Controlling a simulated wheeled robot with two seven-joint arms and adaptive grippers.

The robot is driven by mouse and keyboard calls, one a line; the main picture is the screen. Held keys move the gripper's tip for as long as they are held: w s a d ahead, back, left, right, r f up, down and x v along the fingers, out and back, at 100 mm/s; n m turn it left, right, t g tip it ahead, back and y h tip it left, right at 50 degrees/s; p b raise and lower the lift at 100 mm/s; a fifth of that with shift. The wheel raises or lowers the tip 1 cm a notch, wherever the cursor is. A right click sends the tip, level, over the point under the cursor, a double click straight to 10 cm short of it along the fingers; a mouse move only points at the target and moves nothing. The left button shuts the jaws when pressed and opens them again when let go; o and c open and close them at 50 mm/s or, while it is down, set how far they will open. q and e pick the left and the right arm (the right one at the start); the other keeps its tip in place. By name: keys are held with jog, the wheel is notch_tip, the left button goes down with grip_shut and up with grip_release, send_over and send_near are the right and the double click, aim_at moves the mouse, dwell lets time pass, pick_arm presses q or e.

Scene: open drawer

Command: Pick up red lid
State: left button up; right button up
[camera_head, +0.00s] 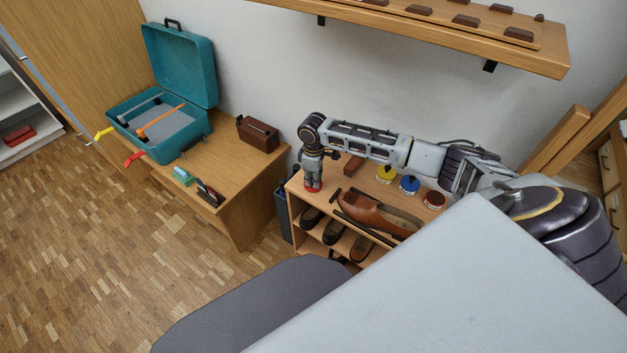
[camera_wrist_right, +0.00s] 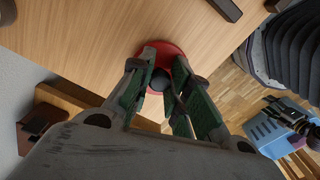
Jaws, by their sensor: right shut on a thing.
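The red lid (camera_head: 313,189) is at the left end of the top of a small wooden shoe shelf, directly under my right gripper (camera_head: 313,181). In the right wrist view the red lid (camera_wrist_right: 163,47) is a round disc with a dark round knob in its middle. The fingers of my right gripper (camera_wrist_right: 157,79) are closed around that knob, and the fingers hide part of the lid's near side. Whether the lid touches the shelf top or is slightly raised cannot be told. My left gripper is not in view.
On the shelf top (camera_wrist_right: 85,40) are a brown shoe (camera_head: 378,213), a yellow tin (camera_head: 386,174), a blue tin (camera_head: 409,184) and a dark red tin (camera_head: 433,199). More shoes stand below. A desk with an open teal case (camera_head: 185,62) is at left. A wall shelf (camera_head: 440,35) hangs above.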

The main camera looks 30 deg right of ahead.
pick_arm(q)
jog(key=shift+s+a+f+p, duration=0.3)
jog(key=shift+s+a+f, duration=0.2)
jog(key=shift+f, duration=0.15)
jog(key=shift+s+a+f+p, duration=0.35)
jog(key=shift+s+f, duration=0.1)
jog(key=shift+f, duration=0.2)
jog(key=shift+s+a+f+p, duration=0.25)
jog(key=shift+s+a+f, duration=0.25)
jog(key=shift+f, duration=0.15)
pick_arm(e)
jog(key=shift+r, duration=4.7)
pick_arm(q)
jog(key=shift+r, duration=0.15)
pick_arm(e)
jog(key=shift+r, duration=0.2)
